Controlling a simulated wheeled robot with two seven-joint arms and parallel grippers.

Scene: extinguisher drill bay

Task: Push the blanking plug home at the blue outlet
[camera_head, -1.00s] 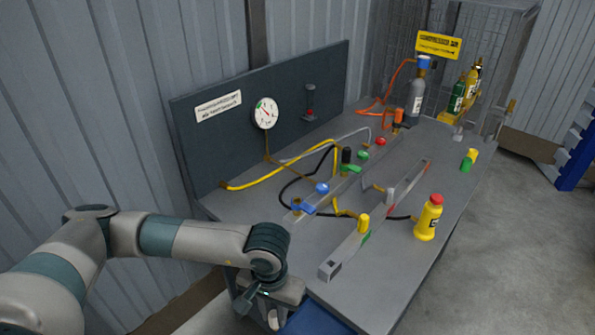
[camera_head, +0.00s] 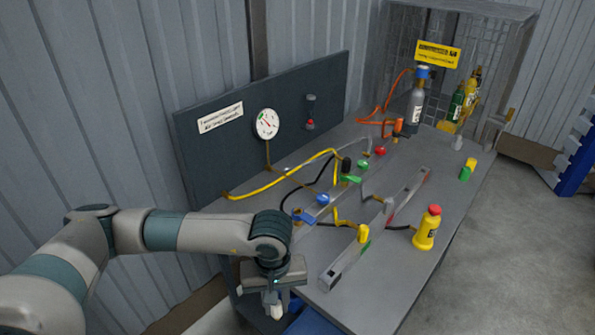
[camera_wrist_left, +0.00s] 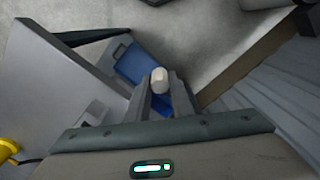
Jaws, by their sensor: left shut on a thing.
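My left gripper (camera_head: 271,303) hangs off the near left corner of the bench, fingers pointing down. In the left wrist view its fingers (camera_wrist_left: 165,95) are shut on a pale, round-ended piece (camera_wrist_left: 160,76), which looks like the blanking plug. Its lower end also shows pale in the head view (camera_head: 275,312). The blue outlet (camera_head: 304,216) is at the near end of the rear manifold rail, with a blue knob (camera_head: 323,200) beside it. The held piece is apart from the outlet, nearer me and lower. The outlet's mouth is too small to make out. My right gripper is not in view.
A blue bin (camera_head: 308,319) is below the gripper by the bench's near edge. A gauge panel (camera_head: 220,155) rises behind.

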